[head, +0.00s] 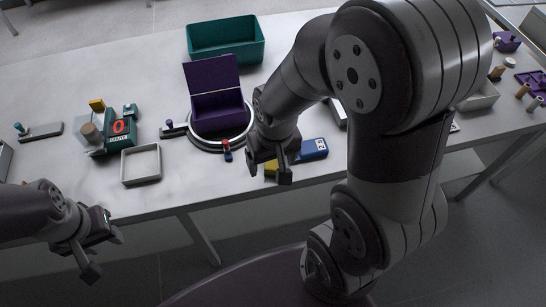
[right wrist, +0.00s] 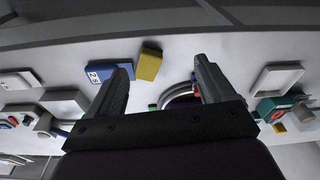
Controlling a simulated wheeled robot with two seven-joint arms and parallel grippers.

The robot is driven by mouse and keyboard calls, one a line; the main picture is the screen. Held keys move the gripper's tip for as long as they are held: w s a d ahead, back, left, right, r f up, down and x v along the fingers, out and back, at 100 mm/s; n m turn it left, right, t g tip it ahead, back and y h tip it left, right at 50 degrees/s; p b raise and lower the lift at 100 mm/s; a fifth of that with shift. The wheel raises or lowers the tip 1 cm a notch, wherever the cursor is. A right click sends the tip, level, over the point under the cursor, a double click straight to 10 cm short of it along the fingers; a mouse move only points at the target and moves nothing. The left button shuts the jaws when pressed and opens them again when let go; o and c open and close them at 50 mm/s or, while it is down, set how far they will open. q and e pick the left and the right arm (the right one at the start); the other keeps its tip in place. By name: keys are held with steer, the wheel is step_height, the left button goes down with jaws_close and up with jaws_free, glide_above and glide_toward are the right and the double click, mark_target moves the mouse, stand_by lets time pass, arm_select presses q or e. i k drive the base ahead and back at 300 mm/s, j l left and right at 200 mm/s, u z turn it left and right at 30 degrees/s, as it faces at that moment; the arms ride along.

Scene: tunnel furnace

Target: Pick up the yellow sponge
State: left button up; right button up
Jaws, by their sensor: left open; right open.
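The yellow sponge (head: 270,168) lies near the front edge of the table, partly hidden by my right gripper in the head view. It is fully in sight in the right wrist view (right wrist: 149,65), a small yellow block. My right gripper (head: 267,174) is open and empty, pointing down above the sponge. In the right wrist view (right wrist: 163,78) the sponge shows between the two fingers, nearer the left one, and the fingers do not appear to touch it. My left gripper (head: 104,254) is open and empty, in front of the table at the lower left.
A blue box (head: 313,149) lies just right of the sponge. A round stand (head: 206,144) with an open purple box (head: 216,105) and a red-topped knob (head: 227,146) is behind left. Further left are a white tray (head: 140,178) and a green device (head: 118,142). A teal bin (head: 225,39) stands behind.

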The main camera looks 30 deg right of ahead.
mark_target(271, 166)
steer(key=k+l+u, duration=0.15)
steer(key=l+u, duration=0.25)
steer(key=k+l+u, duration=0.25)
steer(key=l+u, duration=0.15)
steer(key=k+l+u, duration=0.25)
steer(key=u, duration=0.15)
steer(key=l, duration=0.1)
